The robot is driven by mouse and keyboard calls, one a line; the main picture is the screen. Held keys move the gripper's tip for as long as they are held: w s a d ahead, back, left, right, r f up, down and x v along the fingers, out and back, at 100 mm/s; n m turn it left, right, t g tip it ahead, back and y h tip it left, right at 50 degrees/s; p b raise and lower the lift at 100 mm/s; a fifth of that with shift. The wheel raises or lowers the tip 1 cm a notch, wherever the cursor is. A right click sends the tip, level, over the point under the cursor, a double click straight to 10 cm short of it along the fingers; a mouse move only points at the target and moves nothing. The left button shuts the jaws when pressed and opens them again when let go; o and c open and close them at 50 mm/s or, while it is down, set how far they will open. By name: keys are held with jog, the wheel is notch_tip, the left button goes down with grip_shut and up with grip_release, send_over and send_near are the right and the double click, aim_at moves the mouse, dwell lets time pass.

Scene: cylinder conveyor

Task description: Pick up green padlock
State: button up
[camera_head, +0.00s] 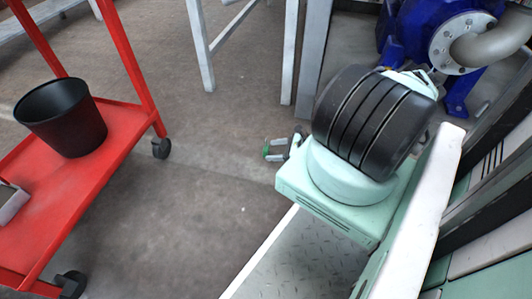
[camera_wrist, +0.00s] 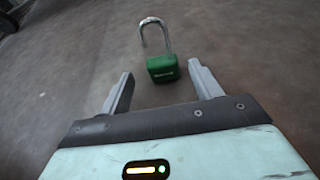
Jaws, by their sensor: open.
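The green padlock (camera_wrist: 163,68) shows in the wrist view, with its green body toward me and its silver shackle pointing away, swung open on one side. It seems to lie on the grey-brown floor. My gripper (camera_wrist: 160,72) is open, with one grey finger left of the padlock body and one right of it. The body shows in the gap near the fingertips, closer to the right one, and no finger visibly touches it. In the head view my arm hides most of the gripper. A small green and grey shape shows left of my arm there, too small to identify surely.
A red cart (camera_head: 120,125) with a black bucket (camera_head: 62,118) stands at the left of the head view. Pale metal legs (camera_head: 200,45) stand at the back, and a blue pump (camera_head: 412,22) is at the upper right. The floor (camera_head: 190,200) between cart and arm is clear.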

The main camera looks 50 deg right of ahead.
aim_at(269, 150)
jog(key=b+x, duration=0.2)
jog(key=x, duration=0.1)
jog(key=shift+w+f+b, duration=0.2)
jog(key=shift+f+b, duration=0.1)
jog(key=shift+b, duration=0.1)
jog(key=shift+w+a, duration=0.15)
jog(key=shift+w, duration=0.4)
jog(key=c, duration=1.2)
jog(key=shift+r, duration=0.1)
